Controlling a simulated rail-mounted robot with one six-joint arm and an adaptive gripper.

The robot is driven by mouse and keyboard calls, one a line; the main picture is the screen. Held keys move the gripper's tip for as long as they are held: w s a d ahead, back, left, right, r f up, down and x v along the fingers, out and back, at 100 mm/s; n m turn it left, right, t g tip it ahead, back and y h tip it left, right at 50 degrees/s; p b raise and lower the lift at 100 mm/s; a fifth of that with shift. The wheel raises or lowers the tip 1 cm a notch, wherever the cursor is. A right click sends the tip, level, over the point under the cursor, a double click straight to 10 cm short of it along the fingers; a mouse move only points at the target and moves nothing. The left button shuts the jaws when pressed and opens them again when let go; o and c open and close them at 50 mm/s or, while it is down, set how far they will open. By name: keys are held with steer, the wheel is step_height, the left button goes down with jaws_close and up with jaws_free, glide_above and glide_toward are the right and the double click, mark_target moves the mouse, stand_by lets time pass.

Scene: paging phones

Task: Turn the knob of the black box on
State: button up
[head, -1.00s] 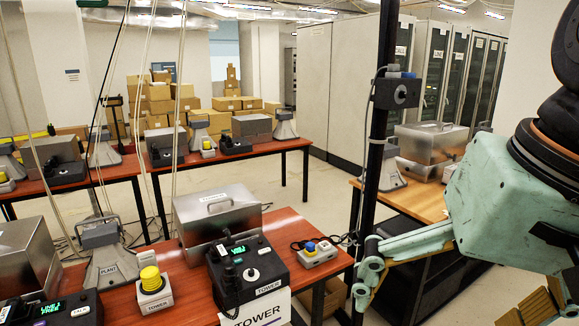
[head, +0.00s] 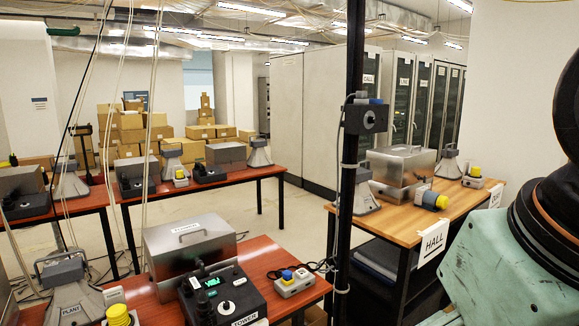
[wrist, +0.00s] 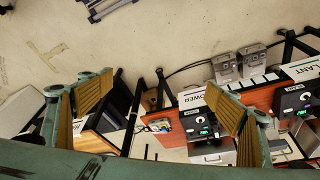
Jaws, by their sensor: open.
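A black console box (head: 222,298) with a green lit display, a pale knob on its face and a TOWER label stands on the red-brown table at the lower middle. It also shows in the wrist view (wrist: 198,122). A dark box (head: 366,117) with a round grey knob is fixed to the black pole; its setting is too small to tell. My gripper (wrist: 160,98) is open and empty in the wrist view, its two ribbed fingers wide apart above the floor and tables. It touches nothing that I can see. In the head view the gripper is out of frame; only my arm shows.
The black pole (head: 347,200) rises between the red-brown table (head: 262,265) and the wooden HALL table (head: 398,226). A grey button box (head: 294,282) and a metal case (head: 190,250) stand near the console. Cables hang at left. Floor is clear beyond the table.

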mark_target(372, 120)
steer(key=w+d+r+n+t, duration=0.1)
steer(key=w+d+r, duration=0.1)
steer(key=w, duration=0.3)
steer(key=w+d+r+t+h, duration=0.1)
steer(key=w+d+r, duration=0.1)
steer(key=w, duration=0.3)
steer(key=w+d+r+n, duration=0.1)
steer(key=w+d+r, duration=0.1)
steer(key=w, duration=0.3)
steer(key=shift+w+d+r+n+t+h+p, duration=0.3)
steer(key=shift+d+r+t+h, duration=0.1)
steer(key=shift+r, duration=0.25)
steer(key=c, duration=1.8)
steer(key=shift+o, duration=0.2)
steer(key=w+d+r+n+t+p, duration=0.1)
steer(key=w+d+r+n+t, duration=0.35)
steer(key=w, duration=1.05)
steer(key=w+d+r+n+t+y, duration=0.1)
steer(key=w+d+r+n+t, duration=0.1)
steer(key=w+d+r+n, duration=0.9)
steer(key=w+d+r+t+p, duration=0.1)
steer(key=w+r+t, duration=0.3)
steer(key=w, duration=1.4)
steer(key=w+d+f+n+g+y+p, duration=0.1)
steer(key=w+d+f+n+y, duration=0.4)
steer(key=n+y, duration=0.5)
steer(key=shift+w+d+f+n+g, duration=0.35)
steer(key=shift+w+n, duration=0.75)
steer(key=shift+n, duration=1.45)
steer(key=shift+w+a+r, duration=0.1)
